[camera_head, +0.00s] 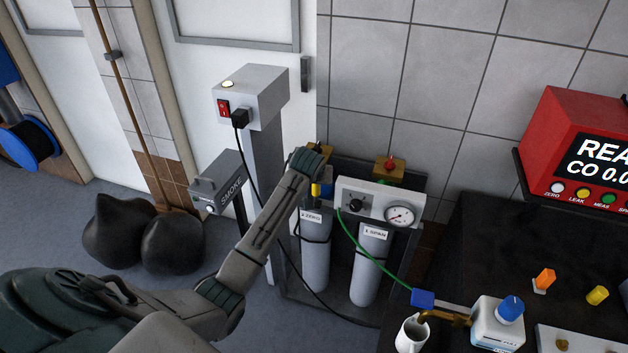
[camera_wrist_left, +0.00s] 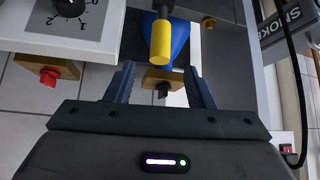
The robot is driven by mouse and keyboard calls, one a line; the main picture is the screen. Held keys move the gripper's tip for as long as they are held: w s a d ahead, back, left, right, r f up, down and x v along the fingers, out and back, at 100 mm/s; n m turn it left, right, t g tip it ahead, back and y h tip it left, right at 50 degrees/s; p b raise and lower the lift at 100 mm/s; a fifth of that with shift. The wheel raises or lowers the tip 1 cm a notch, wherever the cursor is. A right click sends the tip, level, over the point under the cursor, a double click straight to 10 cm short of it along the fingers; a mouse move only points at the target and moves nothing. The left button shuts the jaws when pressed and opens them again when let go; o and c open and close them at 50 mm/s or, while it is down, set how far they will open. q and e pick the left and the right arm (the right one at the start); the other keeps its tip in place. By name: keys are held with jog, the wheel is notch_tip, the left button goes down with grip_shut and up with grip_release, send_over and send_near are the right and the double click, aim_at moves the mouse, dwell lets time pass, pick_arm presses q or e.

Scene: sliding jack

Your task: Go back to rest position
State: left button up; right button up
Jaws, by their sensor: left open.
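My left gripper (camera_wrist_left: 160,72) is open in the left wrist view, its two dark fingers apart. A yellow knob (camera_wrist_left: 161,42) on a blue part (camera_wrist_left: 178,45) shows between and just past the fingertips, with gaps on both sides. In the head view my left arm (camera_head: 265,230) reaches from the lower left to the gas cylinder stand, and its wrist hides the gripper. The yellow knob (camera_head: 316,189) shows just beside the wrist. My right gripper is in neither view.
Two grey cylinders, ZERO (camera_head: 315,250) and SPAN (camera_head: 370,265), stand below a gauge panel (camera_head: 380,203). A SMOKE box (camera_head: 222,190) and a post with a red switch (camera_head: 224,108) stand left. A dark bench (camera_head: 480,240) holds a red analyzer (camera_head: 570,130) and a bottle (camera_head: 497,325).

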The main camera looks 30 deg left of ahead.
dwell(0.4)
pick_arm(q)
jog(key=s+d+f+m+g, duration=0.1)
jog(key=s+f, duration=0.5)
jog(key=f, duration=0.7)
jog(key=s+d+f+m+g+h+b, duration=0.1)
jog(key=s+f, duration=0.6)
jog(key=f, duration=0.5)
jog(key=s+d+f+m+g, duration=0.1)
jog(key=s+f, duration=0.5)
jog(key=f, duration=0.7)
jog(key=s+d+f+g, duration=0.1)
jog(key=s+f, duration=0.6)
jog(key=s, duration=0.7)
jog(key=s+d+f+m+g+h+b, duration=0.1)
jog(key=s+d+f, duration=0.3)
jog(key=s, duration=1)
jog(key=s+d+f+m+g, duration=0.1)
jog(key=s+d+f, duration=0.1)
jog(key=s+f, duration=0.8)
jog(key=s, duration=0.4)
jog(key=shift+s+d+h+b, duration=0.15)
jog(key=shift+s+h+b, duration=0.15)
jog(key=shift+s, duration=0.1)
